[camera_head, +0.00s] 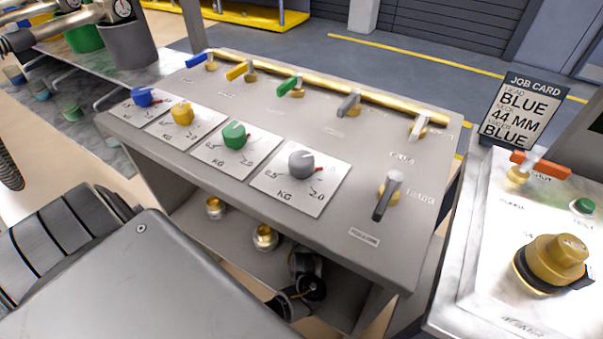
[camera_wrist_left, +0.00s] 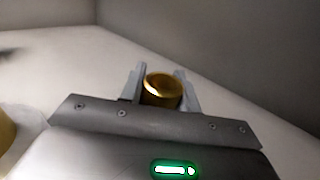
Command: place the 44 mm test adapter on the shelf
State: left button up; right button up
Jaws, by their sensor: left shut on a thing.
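A gold-coloured round adapter (camera_wrist_left: 162,90) stands upright between the two grey fingers of my left gripper (camera_wrist_left: 161,88) in the left wrist view. The fingers are shut on its sides. No size mark on it is readable, and I cannot tell whether its base touches the pale shelf (camera_wrist_left: 60,62). In the head view, dark parts of my left wrist show under the front edge of the console, and the panel hides the fingers and the held adapter. Two other brass adapters, one left (camera_head: 215,207) and one nearer (camera_head: 264,237), stand on the lower shelf (camera_head: 190,215). My right gripper is out of view.
The console top (camera_head: 330,140) with dials and levers overhangs the shelf. Grey walls close the shelf in the wrist view. A job card (camera_head: 519,108) reads blue, 44 mm, blue. A bench at right carries a large brass fitting (camera_head: 555,260).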

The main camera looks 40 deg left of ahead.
pick_arm(q)
jog(key=o, duration=1)
jog(key=shift+o, duration=0.2)
jog(key=shift+r, duration=0.15)
jog(key=shift+s+d, duration=0.3)
jog(key=p+v, duration=0.1)
jog(key=v, duration=1)
jog(key=shift+d+p, duration=0.1)
jog(key=shift+p, duration=0.25)
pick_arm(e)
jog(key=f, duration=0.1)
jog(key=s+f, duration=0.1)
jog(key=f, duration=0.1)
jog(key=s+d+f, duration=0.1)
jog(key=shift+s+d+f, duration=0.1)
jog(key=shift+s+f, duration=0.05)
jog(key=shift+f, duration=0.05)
pick_arm(q)
jog(key=shift+r, duration=0.1)
